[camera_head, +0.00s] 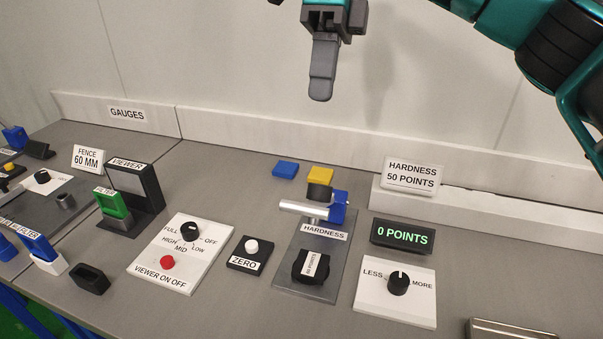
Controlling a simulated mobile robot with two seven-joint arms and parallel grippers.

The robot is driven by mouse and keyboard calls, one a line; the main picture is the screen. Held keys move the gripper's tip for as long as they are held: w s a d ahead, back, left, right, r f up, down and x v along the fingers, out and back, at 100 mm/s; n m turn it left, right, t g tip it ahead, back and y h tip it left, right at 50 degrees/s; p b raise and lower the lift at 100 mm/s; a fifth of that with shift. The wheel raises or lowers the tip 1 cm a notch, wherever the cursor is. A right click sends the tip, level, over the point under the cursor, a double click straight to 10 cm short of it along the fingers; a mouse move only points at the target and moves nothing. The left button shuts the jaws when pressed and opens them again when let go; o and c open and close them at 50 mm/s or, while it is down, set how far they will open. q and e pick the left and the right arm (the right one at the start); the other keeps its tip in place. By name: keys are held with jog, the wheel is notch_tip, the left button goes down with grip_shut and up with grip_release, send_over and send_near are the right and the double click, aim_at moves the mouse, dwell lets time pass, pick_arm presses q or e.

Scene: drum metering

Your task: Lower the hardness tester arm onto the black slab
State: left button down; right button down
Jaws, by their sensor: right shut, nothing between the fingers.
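The hardness tester (318,250) stands on a dark grey plate right of the middle, with a HARDNESS label across it. Its silver bar (303,209) sticks out to the left, raised above the plate, beside a blue bracket (338,207) and a black cylinder (319,193). My right gripper (321,98) is shut and empty, high above and behind the tester, pointing down. My left gripper is not in view.
A yellow block (320,174) and a blue block (285,169) lie behind the tester. A display (402,236) reading 0 POINTS and a LESS/MORE dial (398,283) stand to its right. A ZERO button box (248,254) and viewer panel (180,255) stand left.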

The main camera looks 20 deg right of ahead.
jog(key=b, duration=0.3)
send_near(305, 204)
jog(key=x, duration=0.5)
jog(key=shift+s+f, duration=0.1)
jog(key=shift+f, duration=0.15)
jog(key=shift+s+a+f, duration=0.1)
jog(key=shift+s+f, duration=0.1)
jog(key=shift+f, duration=0.4)
jog(key=shift+a+f+b, duration=0.15)
jog(key=shift+b, duration=0.15)
